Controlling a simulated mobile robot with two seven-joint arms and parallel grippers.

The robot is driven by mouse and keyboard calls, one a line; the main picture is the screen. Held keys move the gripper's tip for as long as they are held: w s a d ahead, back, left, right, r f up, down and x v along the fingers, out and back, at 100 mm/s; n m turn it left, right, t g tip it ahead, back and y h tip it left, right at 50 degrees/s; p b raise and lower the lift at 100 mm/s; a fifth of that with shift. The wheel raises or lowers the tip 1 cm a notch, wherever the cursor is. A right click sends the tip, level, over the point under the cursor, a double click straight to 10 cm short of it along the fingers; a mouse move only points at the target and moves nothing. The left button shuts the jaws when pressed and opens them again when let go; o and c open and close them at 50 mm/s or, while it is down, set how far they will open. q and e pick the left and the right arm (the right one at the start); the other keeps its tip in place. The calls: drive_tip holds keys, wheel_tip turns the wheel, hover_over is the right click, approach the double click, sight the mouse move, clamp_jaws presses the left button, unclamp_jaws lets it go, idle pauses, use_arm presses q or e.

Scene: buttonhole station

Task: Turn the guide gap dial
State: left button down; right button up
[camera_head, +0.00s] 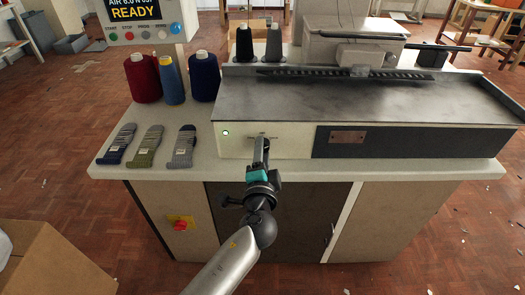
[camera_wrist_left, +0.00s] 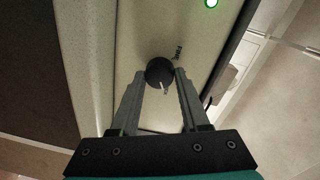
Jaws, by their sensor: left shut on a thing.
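The guide gap dial (camera_wrist_left: 159,70) is a round black knob with a pale pointer mark, on the cream front panel of the machine. A short dark printed label stands beside it in the left wrist view. My left gripper (camera_wrist_left: 158,82) is shut on the dial, one finger on each side of it. In the head view my left gripper (camera_head: 262,142) reaches up to the panel (camera_head: 237,147) and hides most of the dial. My right gripper is in neither view.
A lit green-white lamp (camera_head: 226,132) sits left of the dial on the panel. Socks (camera_head: 182,147) lie on the counter's left side, with thread cones (camera_head: 143,80) behind them. A red stop button (camera_head: 180,225) is on the cabinet below. A cardboard box (camera_head: 50,265) stands at lower left.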

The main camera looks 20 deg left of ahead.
use_arm(q)
drive_tip(key=shift+c, duration=1.9)
unclamp_jaws()
drive_tip(key=shift+s, duration=0.15)
drive_tip(key=f+v, duration=0.1)
drive_tip(key=v, duration=1.4)
drive_tip(key=shift+r, duration=0.45)
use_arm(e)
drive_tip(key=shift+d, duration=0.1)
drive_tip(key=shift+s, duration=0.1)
